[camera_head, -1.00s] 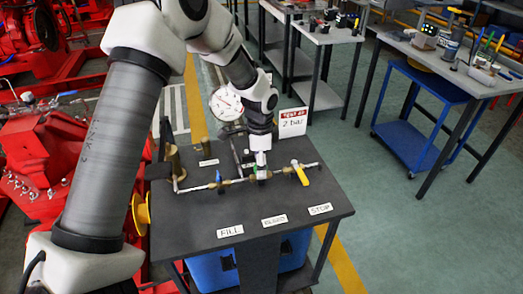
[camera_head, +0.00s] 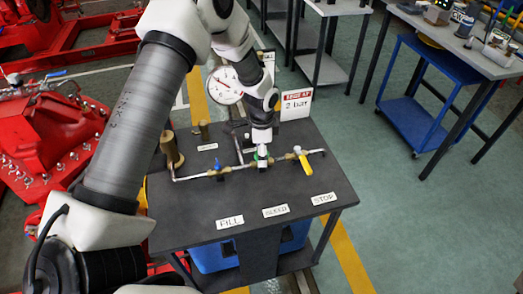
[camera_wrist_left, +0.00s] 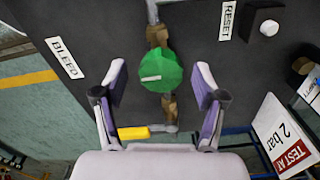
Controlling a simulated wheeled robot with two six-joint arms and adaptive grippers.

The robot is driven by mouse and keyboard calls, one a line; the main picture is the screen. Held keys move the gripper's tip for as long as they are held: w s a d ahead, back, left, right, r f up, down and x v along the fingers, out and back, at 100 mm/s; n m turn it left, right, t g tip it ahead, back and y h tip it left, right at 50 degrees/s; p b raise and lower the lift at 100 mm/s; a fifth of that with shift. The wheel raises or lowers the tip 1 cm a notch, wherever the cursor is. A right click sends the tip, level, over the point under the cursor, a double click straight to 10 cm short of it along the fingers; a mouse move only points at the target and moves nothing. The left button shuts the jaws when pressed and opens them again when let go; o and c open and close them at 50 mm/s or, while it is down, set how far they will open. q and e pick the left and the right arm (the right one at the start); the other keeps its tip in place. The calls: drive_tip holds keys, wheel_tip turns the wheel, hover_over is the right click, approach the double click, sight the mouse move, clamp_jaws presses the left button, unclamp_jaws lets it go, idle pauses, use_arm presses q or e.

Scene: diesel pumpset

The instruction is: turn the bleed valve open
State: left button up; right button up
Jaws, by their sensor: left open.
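The bleed valve is a green knob (camera_head: 262,153) on the brass and grey pipe line across the dark bench top (camera_head: 190,215). In the left wrist view the green knob (camera_wrist_left: 160,70) sits between the two finger pads, with a pale mark on its face. My left gripper (camera_head: 262,142) is over the knob, pointing down, and partly hides it. In the wrist view my left gripper (camera_wrist_left: 160,78) is open, with a visible gap on each side of the knob. I cannot tell how deep the fingers reach. My right gripper is not in view.
A yellow handle (camera_head: 306,167) is right of the knob and a blue one (camera_head: 217,163) left. The pressure gauge (camera_head: 225,86) and the "TEST AT 2 bar" sign (camera_head: 296,105) stand behind. A RESET button (camera_wrist_left: 268,28) shows in the wrist view. The bench front is clear except labels.

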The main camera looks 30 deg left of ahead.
use_arm(q)
drive_tip(key=c, duration=1.1)
drive_tip(key=shift+c, duration=0.2)
